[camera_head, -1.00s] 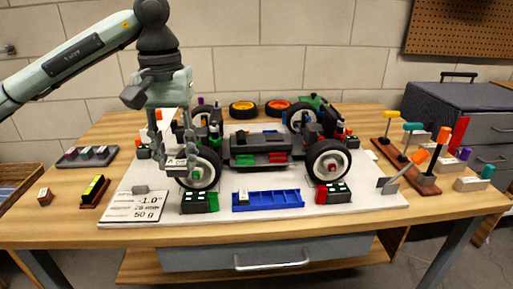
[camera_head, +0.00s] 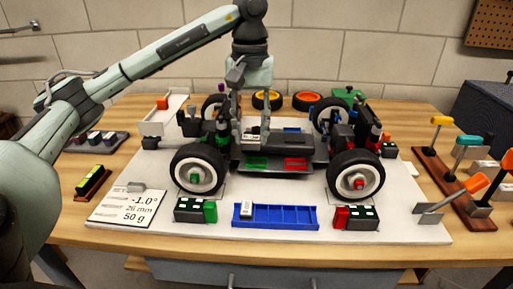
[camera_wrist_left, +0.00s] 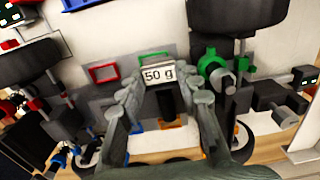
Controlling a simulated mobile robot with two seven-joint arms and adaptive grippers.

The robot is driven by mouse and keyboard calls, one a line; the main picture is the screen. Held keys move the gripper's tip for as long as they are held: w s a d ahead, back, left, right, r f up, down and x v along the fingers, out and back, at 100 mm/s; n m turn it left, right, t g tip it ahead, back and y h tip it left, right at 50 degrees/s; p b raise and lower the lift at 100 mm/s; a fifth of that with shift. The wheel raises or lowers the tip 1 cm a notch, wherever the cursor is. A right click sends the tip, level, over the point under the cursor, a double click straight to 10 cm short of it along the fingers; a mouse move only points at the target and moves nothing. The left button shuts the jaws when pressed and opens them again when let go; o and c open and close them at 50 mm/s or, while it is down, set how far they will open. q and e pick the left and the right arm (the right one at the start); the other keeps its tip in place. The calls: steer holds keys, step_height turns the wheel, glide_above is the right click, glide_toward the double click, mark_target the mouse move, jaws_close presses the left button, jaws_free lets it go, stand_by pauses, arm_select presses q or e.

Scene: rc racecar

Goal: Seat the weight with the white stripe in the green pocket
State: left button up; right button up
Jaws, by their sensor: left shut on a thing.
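My left gripper (camera_head: 255,132) is shut on a small weight (camera_wrist_left: 158,76) with a white face reading "50 g". It holds the weight over the middle of the car chassis. I cannot tell a separate white stripe on it. The green pocket (camera_head: 256,163) is at the front of the chassis deck, left of the red pocket (camera_head: 296,163). In the left wrist view a bit of the green edge (camera_wrist_left: 154,55) shows just past the weight, which hides most of it; the red pocket (camera_wrist_left: 104,73) lies empty to the left. My right gripper is not in view.
Wheels (camera_head: 199,171) and upright suspension parts flank the deck. A blue tray (camera_head: 290,217) with a light block stands in front, between two dark boxes.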

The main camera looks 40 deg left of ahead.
mark_target(256, 163)
arm_select(q)
steer(key=shift+w+d+f, duration=0.2)
steer(key=shift+w+f, duration=0.2)
steer(key=shift+w, duration=0.3)
step_height(256, 163, down, 4)
steer(key=shift+r, duration=0.1)
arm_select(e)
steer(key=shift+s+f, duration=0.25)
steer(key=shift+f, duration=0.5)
arm_select(q)
steer(key=shift+f, duration=0.2)
steer(key=o, duration=1.1)
steer(key=shift+o, duration=0.2)
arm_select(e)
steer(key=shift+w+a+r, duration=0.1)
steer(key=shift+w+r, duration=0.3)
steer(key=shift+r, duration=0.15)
